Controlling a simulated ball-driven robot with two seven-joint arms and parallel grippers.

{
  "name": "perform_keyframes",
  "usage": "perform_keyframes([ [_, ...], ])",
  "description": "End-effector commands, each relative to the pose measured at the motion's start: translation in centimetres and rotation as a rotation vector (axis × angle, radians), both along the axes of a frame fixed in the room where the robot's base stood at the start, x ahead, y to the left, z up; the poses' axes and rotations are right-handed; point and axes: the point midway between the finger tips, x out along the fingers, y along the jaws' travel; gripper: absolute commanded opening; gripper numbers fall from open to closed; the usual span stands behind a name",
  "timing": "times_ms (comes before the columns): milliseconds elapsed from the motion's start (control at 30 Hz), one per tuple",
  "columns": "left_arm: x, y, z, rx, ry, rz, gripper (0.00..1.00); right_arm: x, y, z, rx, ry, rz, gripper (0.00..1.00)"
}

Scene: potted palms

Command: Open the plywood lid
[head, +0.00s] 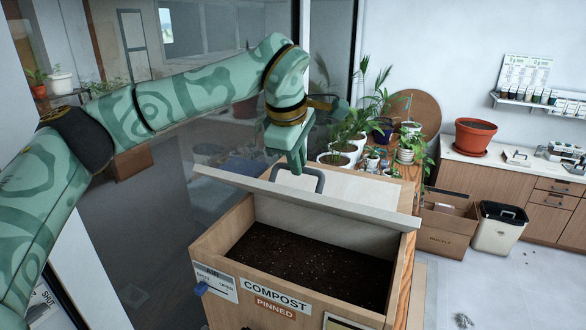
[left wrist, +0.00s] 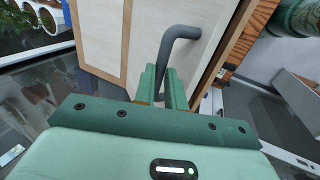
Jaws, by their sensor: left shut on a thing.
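The pale plywood lid (head: 352,192) of the wooden compost box (head: 222,236) stands raised and tilted, its front edge well above the box rim, so the dark soil (head: 305,265) inside shows. A grey bar handle (head: 318,180) is fixed on the lid's upper face. My left gripper (head: 297,165) is shut on the handle from above. In the left wrist view its fingers (left wrist: 164,92) close around the grey handle (left wrist: 180,33), with the pale lid (left wrist: 152,18) behind. My right gripper is not in view.
Potted plants (head: 345,140) stand close behind the lid. A cardboard box (head: 447,222) and a grey-white bin (head: 498,228) are on the floor at right, before a counter (head: 490,190). A blue tab (head: 201,288) sits on the compost box's front. Glass panels are at left.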

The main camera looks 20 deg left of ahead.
Motion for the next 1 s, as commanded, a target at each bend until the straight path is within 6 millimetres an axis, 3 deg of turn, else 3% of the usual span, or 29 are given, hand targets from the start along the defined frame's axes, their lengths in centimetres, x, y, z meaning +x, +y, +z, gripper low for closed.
perform_keyframes([
  [200, 4.6, -0.2, 2.8, 0.001, -0.005, 0.004, 0.0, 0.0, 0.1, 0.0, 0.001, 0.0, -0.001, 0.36],
  [500, 9.3, -0.4, 4.2, 0.002, -0.001, 0.001, 0.0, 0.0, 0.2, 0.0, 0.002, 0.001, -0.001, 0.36],
  [700, 10.5, -0.4, 4.6, 0.002, -0.005, 0.0, 0.0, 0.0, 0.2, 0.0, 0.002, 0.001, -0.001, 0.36],
  [1000, 10.6, -0.3, 4.7, 0.002, -0.007, 0.0, 0.0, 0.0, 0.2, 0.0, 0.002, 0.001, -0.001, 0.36],
])
